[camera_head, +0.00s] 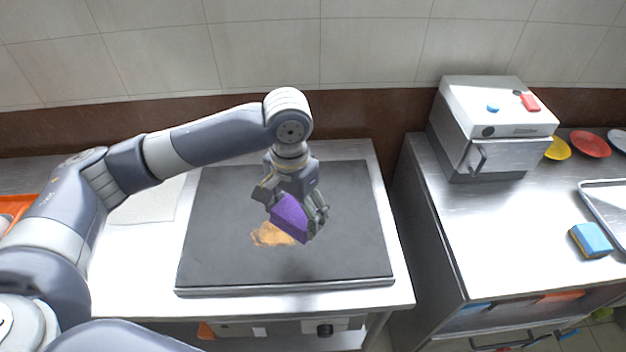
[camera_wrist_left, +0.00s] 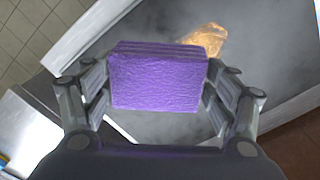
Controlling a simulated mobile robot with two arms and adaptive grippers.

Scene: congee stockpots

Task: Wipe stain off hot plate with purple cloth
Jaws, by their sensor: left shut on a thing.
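My left gripper (camera_head: 296,218) is shut on the folded purple cloth (camera_head: 289,219). The cloth also shows between the two fingers in the left wrist view (camera_wrist_left: 157,80). The dark grey hot plate (camera_head: 225,215) lies below the gripper on a metal table. An orange-brown stain (camera_head: 270,236) is on the plate, just left of and partly behind the cloth in the head view. In the wrist view the stain (camera_wrist_left: 206,38) lies just beyond the cloth's top right edge. I cannot tell if the cloth touches the plate. My right gripper is not in view.
A steel counter (camera_head: 450,225) stands to the right across a gap. It bears a white-and-steel machine (camera_head: 495,125), a blue sponge (camera_head: 590,240), a tray (camera_head: 606,198) and coloured plates (camera_head: 590,144). An orange bin (camera_head: 14,207) is at the far left. A tiled wall runs behind.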

